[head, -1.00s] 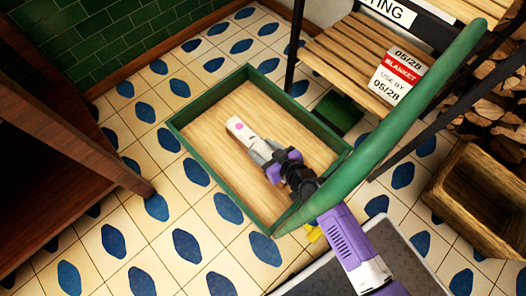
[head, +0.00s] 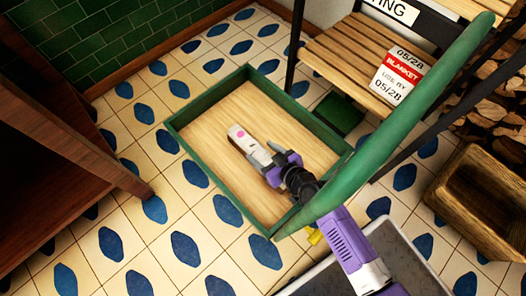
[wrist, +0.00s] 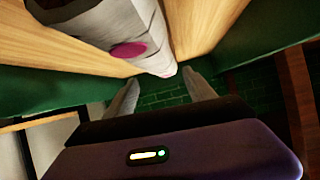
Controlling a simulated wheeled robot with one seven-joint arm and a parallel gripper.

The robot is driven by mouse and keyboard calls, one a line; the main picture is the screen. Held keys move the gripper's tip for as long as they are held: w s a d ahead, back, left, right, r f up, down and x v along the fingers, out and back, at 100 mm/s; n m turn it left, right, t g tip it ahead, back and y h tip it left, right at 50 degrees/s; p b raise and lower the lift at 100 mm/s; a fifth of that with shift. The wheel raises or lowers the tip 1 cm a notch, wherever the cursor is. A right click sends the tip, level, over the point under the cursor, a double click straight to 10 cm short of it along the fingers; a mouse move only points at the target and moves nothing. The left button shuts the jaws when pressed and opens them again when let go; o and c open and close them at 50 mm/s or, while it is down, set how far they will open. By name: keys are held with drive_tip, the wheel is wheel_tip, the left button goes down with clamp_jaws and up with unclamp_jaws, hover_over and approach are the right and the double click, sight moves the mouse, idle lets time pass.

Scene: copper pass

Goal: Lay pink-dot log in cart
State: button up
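The pink-dot log (head: 242,138), pale with a bright pink dot, is inside the green-walled cart (head: 205,150). It appears to lie on the wooden floor, though any small gap beneath it is hard to judge. My gripper (head: 270,158) is low inside the cart at the log's near end. In the wrist view the fingers (wrist: 161,88) stand apart with a gap between them. The log (wrist: 105,22) stretches away beyond the fingertips, and its end shows just past the gap. Its far end is out of the wrist view.
The cart's thick green handle (head: 400,120) arches over the right side near my arm. A slatted wooden shelf (head: 345,50) with a blanket label stands behind. A wooden crate (head: 485,200) and stacked firewood are at right, a brown cabinet (head: 60,150) at left. Tiled floor left of the cart is clear.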

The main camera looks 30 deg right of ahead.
drive_tip(key=shift+o, duration=0.4)
drive_tip(key=shift+r+p, duration=0.5)
drive_tip(key=shift+r, duration=0.05)
drive_tip(key=p+v, duration=0.4)
drive_tip(key=v, duration=0.8)
drive_tip(key=shift+r, duration=0.1)
drive_tip(key=s+r+t, duration=0.1)
drive_tip(key=s+r, duration=0.7)
drive_tip(key=r, duration=0.3)
drive_tip(key=s+a+r+t+h, duration=0.1)
drive_tip(key=s+r, duration=0.7)
drive_tip(key=r, duration=0.4)
drive_tip(key=shift+s+m+t, duration=0.35)
drive_tip(key=shift+m+t, duration=0.05)
